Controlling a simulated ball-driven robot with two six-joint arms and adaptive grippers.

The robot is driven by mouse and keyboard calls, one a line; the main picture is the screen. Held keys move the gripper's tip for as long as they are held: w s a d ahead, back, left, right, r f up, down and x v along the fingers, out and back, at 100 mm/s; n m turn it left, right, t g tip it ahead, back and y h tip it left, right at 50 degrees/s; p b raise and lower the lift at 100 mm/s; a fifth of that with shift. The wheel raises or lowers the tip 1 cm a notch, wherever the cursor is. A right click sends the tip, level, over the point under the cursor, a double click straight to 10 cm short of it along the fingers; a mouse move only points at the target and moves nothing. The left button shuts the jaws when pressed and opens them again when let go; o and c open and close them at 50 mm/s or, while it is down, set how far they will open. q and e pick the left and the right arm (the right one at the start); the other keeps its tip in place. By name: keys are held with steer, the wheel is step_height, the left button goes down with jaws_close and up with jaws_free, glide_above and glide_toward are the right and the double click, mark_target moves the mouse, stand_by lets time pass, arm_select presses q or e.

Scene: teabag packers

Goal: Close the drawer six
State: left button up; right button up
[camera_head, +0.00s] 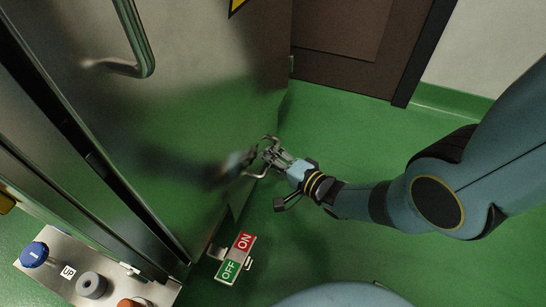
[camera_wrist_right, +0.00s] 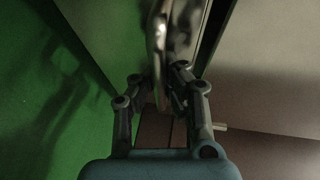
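A large shiny metal panel (camera_head: 150,115) with a long bar handle (camera_head: 146,55) fills the left of the head view; no number is visible on it, so I cannot tell whether it is drawer six. My right gripper (camera_head: 268,156) is at the panel's right edge, beside a small curved metal handle (camera_head: 256,176). In the right wrist view a curved handle (camera_wrist_right: 157,35) shows at or just beyond the fingertips of my right gripper (camera_wrist_right: 158,82). The fingertips are close on both sides of it, but a firm grip cannot be told. My left gripper is not seen.
A red and green ON/OFF switch plate (camera_head: 236,258) sits below the panel. A control plate (camera_head: 62,272) with a blue knob (camera_head: 34,254) is at lower left. A brown door (camera_head: 345,45) stands behind. The green floor (camera_head: 340,130) is open at right.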

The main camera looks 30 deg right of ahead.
steer(key=o, duration=0.6)
steer(key=shift+c, duration=0.2)
steer(key=v, duration=1.2)
steer(key=shift+s, duration=0.1)
